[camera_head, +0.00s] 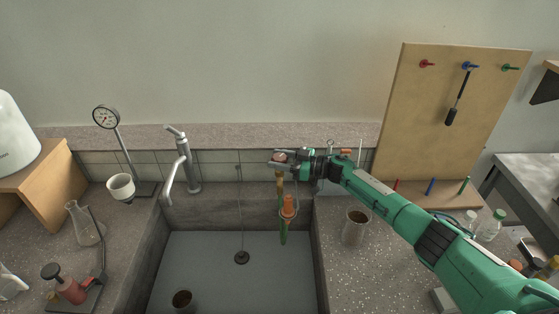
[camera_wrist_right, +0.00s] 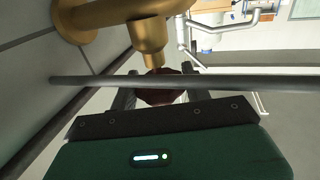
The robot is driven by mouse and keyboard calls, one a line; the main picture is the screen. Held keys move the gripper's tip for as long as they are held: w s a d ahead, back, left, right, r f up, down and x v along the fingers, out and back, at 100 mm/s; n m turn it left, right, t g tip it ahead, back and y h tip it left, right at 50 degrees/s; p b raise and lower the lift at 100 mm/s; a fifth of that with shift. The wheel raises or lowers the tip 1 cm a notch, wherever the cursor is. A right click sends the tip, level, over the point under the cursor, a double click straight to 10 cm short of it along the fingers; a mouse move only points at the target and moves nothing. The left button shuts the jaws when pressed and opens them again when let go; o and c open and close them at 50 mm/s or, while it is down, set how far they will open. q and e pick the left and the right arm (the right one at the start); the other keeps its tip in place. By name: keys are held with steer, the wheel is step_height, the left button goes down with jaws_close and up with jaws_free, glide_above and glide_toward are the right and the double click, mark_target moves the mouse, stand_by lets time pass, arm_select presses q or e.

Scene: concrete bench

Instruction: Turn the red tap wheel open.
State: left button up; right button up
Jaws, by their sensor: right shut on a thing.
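The red tap wheel (camera_head: 280,156) is mostly hidden by my right gripper (camera_head: 275,160) at the back right of the sink. In the right wrist view, the dark red wheel (camera_wrist_right: 160,92) sits at the end of the brass tap (camera_wrist_right: 149,35). My right gripper (camera_wrist_right: 157,98) is shut on the wheel, with a finger on either side of it. The brass tap body (camera_head: 280,178) shows a little below the gripper in the head view. My left gripper is not in view.
The sink (camera_head: 215,275) holds a dark cup (camera_head: 183,300) at front left. A steel faucet (camera_head: 187,165) stands left of the tap. An orange fitting (camera_head: 288,205) on a green hose hangs below it. A metal cup (camera_head: 355,226) stands right of the sink, near my arm.

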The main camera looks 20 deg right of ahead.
mark_target(280, 157)
steer(key=o, duration=0.9)
step_height(280, 157, up, 20)
steer(key=shift+b, duration=0.55)
